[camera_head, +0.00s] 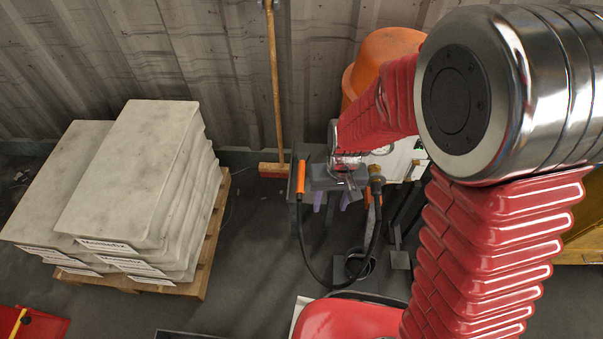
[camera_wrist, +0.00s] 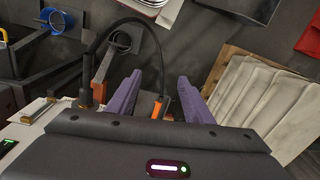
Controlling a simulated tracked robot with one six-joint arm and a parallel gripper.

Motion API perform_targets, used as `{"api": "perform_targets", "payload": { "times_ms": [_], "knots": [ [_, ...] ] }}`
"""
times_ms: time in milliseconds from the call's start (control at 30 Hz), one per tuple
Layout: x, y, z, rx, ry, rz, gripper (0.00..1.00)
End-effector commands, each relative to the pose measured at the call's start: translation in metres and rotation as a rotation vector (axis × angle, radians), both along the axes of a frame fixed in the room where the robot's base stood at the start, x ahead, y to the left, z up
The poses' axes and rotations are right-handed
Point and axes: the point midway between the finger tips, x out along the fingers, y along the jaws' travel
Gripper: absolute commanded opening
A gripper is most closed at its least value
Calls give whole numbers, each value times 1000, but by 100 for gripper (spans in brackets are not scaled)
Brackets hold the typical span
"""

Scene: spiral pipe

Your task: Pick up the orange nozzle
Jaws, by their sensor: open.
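The orange nozzle (camera_head: 301,176) stands upright at the end of a black hose in the head view, just left of my gripper (camera_head: 331,199). In the wrist view the nozzle (camera_wrist: 157,107) shows between the two purple fingers of my gripper (camera_wrist: 160,77), nearer the left finger. My gripper is open, with a gap on both sides of the nozzle in that view. I cannot tell how far the nozzle lies beyond the fingers. Its lower part is partly hidden by the dark gripper body in the wrist view.
The black hose (camera_head: 305,250) loops down toward the floor. A broom (camera_head: 275,90) leans on the corrugated wall behind. Pale stacked bags (camera_head: 130,185) lie on a wooden pallet (camera_head: 209,262) at left. A blue ring (camera_wrist: 52,20) shows in the wrist view. Floor between pallet and hose is clear.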

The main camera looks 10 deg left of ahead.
Motion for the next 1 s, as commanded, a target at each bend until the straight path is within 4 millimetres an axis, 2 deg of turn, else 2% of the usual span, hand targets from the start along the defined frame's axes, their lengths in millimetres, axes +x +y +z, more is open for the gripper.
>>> {"api": "perform_targets", "payload": {
  "times_ms": [500, 1000],
  "knots": [
    [20, 45, -90, 11, -22, 12, 47],
    [33, 80, -183, 20, -86, 11, 47]
  ]
}}
